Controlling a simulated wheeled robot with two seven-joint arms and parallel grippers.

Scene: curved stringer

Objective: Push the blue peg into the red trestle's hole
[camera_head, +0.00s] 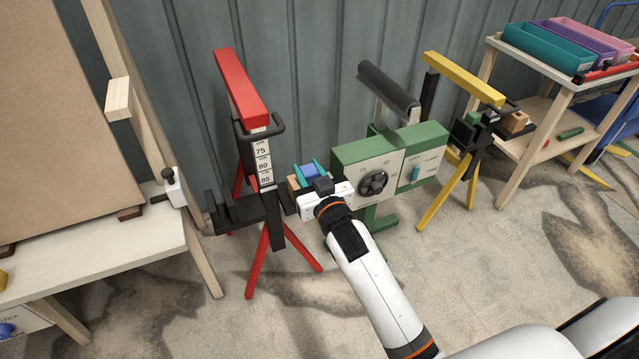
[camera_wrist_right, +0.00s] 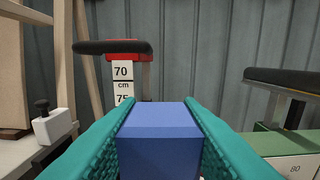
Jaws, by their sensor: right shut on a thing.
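The red trestle (camera_head: 240,85) stands left of centre in the head view, with a red top bar, splayed red legs and a black post with a white scale. My right gripper (camera_head: 311,172) is beside the post, on its right. Its teal fingers are shut on the blue peg (camera_wrist_right: 160,135), which fills the middle of the wrist view; its blue also shows in the head view (camera_head: 314,169). In the wrist view the trestle's scale (camera_wrist_right: 123,82) stands beyond the peg, a little left. The hole cannot be made out. My left gripper is not in view.
A green machine with a dial (camera_head: 425,143) stands just right of my right gripper. A yellow trestle (camera_head: 462,78) is farther right, near a wooden table with coloured trays (camera_head: 548,45). A wooden bench (camera_head: 110,250) is at the left. A grey corrugated wall closes the back.

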